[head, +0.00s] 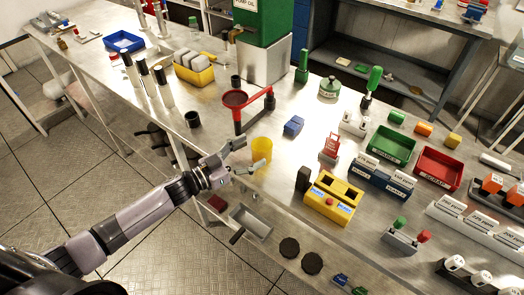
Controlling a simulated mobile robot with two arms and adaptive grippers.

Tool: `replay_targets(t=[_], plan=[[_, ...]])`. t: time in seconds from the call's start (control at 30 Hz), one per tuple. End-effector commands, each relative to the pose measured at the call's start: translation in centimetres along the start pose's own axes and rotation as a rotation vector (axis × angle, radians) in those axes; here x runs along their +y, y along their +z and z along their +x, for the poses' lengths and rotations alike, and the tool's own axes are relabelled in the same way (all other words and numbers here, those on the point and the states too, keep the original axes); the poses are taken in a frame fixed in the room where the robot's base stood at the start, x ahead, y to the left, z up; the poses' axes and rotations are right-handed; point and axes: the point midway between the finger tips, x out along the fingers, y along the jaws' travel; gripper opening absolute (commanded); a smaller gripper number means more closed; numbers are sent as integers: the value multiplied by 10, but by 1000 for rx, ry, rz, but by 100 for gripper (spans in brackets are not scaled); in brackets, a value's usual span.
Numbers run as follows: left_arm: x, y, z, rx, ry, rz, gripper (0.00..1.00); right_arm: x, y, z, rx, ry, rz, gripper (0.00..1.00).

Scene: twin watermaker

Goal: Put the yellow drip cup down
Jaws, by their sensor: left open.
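The yellow drip cup (262,150) stands upright on the metal workbench (225,118), near its front edge. My left gripper (252,157) reaches in from the lower left. Its fingers are apart and lie at the left side of the cup, one toward the back and one toward the front. I cannot tell whether a finger touches the cup. My right gripper does not show.
A black cup (192,119) stands to the left and a blue block (293,126) to the right. A yellow box (332,200) with slots is at the front right. Bare bench lies between them.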

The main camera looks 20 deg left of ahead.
Motion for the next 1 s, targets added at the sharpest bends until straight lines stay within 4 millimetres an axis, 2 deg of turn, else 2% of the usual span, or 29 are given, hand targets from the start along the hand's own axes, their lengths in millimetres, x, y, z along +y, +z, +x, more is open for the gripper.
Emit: replay_targets(t=[0.1, 0.23, 0.37, 0.57, 1.0], plan=[[0, -4, 20, 4, -1, -2, 72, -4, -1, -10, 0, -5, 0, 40], [-1, -2, 38, 4, -1, 0, 72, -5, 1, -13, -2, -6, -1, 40], [0, 0, 46, 1, 0, 1, 72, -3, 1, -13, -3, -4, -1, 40], [0, 1, 46, 0, 0, 1, 72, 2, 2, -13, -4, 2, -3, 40], [0, 0, 46, 1, 0, 1, 44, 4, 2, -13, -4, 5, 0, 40]])
